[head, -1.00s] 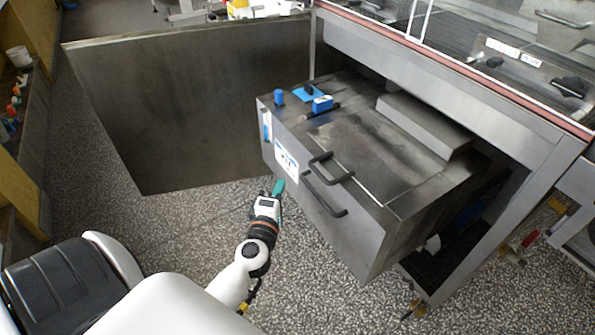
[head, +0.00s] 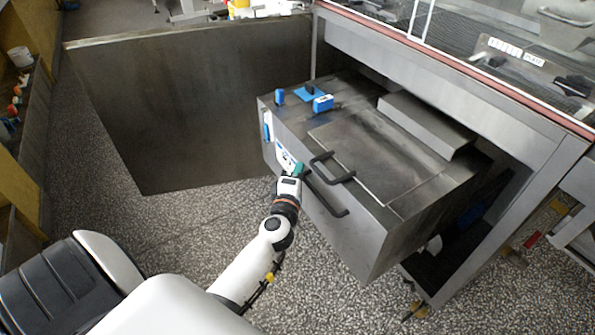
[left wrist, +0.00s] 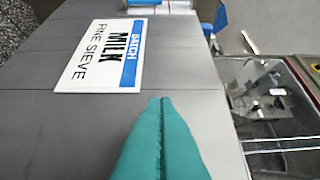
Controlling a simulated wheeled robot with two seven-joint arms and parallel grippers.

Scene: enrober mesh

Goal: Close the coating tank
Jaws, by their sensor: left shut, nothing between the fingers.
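The coating tank (head: 362,240) is a grey metal box that sticks out from under the enrober frame in the head view. It has a black handle (head: 328,196) on its front face and another on its lid (head: 385,150). My left gripper (head: 298,169) is at the tank's front face, beside the upper left end of the front handle. In the left wrist view its teal fingers (left wrist: 162,135) are shut and empty, pointing at the front face below a "BATCH MILK FINE SIEVE" label (left wrist: 98,55). Contact with the face cannot be told. My right gripper is not in view.
An open metal door panel (head: 190,110) stands left of the tank. The enrober frame (head: 480,100) overhangs the tank's back. Blue fittings (head: 322,103) sit on the tank's top left. Speckled floor (head: 180,235) is clear in front.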

